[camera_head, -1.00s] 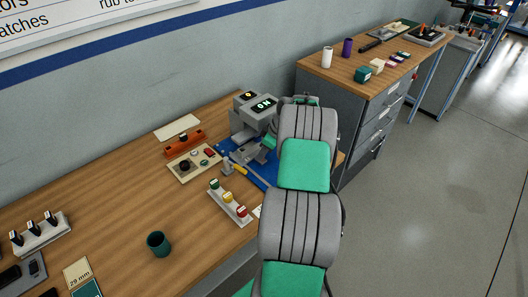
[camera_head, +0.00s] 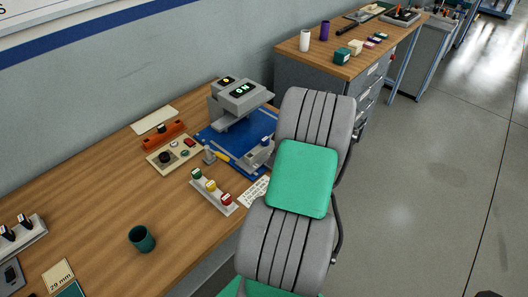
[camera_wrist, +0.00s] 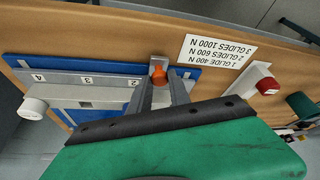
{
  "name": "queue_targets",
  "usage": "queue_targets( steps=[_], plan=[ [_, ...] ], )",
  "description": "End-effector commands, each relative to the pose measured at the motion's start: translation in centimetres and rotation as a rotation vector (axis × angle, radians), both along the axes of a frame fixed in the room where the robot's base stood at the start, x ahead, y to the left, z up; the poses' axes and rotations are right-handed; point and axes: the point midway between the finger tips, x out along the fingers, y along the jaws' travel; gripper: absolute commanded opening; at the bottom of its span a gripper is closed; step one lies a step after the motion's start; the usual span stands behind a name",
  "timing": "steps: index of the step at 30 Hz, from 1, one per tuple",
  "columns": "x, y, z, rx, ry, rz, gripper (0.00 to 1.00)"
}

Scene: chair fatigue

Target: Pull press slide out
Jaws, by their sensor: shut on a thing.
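The grey press (camera_head: 238,100), with a lit "ON" panel, stands at the back right of the near bench. Its blue bed (camera_head: 238,138) shows below the head. In the wrist view the blue slide (camera_wrist: 110,68) has a pale numbered strip (camera_wrist: 85,81) along it, upside down. My gripper (camera_wrist: 158,84) is shut on a small orange handle (camera_wrist: 158,72) by the strip's right end. The fingers partly hide the handle. In the head view my arm hides the gripper's fingertips. How far out the slide sits I cannot tell.
A printed load card (camera_wrist: 217,52) lies beside my gripper. A green cup (camera_head: 142,239) stands on the bench's front part. Floor on the right is clear.

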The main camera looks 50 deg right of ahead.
Motion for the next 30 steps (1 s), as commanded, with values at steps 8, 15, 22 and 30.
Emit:
queue_targets(
  steps=[8, 15, 22, 30],
  plan=[
    [-0.6, -0.2, 0.1, 0.002, 0.007, -0.007, 0.00],
    [-0.4, 0.0, 0.0, 0.003, 0.007, -0.002, 0.39],
    [-0.3, 0.1, 0.0, 0.002, 0.005, 0.000, 0.45],
    [-1.2, -0.5, 2.4, -0.001, 0.004, -0.001, 0.45]
  ],
)
